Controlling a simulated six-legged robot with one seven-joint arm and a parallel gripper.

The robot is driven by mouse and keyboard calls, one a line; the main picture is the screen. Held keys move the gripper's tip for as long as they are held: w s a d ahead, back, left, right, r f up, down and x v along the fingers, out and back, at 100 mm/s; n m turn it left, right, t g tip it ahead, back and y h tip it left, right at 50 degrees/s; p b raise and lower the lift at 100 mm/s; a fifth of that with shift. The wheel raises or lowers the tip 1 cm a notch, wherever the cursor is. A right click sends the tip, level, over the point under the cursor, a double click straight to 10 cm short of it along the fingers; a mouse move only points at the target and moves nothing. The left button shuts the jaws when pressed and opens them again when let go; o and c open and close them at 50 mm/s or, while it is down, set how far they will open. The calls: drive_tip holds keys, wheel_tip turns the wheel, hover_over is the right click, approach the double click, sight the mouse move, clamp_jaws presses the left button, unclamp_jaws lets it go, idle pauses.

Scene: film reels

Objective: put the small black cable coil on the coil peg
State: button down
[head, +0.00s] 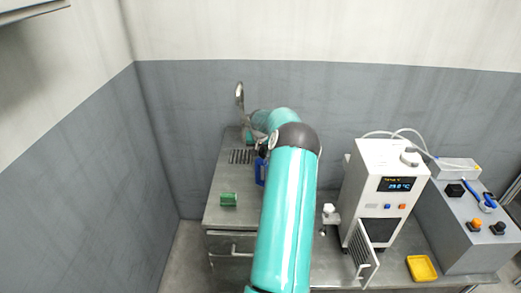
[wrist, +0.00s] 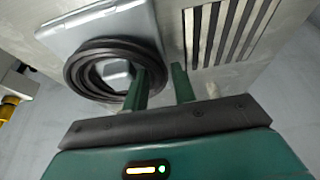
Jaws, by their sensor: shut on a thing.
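The small black cable coil (wrist: 84,73) is a thick round ring at the left of the wrist view. My gripper (wrist: 162,75) has one finger inside the ring and the other outside its right side. It is shut on the coil's rim. A light grey box-like surface (wrist: 145,20) shows behind the coil; I cannot tell whether they touch. In the head view my own arm hides the coil and most of the gripper. I cannot make out the coil peg in either view.
A slotted grate (head: 241,156) lies in the metal bench (head: 222,218), with a curved metal spout (head: 239,94) behind. A green block (head: 229,199) sits left of my arm. A white machine (head: 372,172), yellow tray (head: 422,268) and grey control box (head: 462,235) stand right.

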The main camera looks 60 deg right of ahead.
drive_tip(key=c, duration=1.4)
unclamp_jaws()
drive_tip(key=shift+f, duration=0.1)
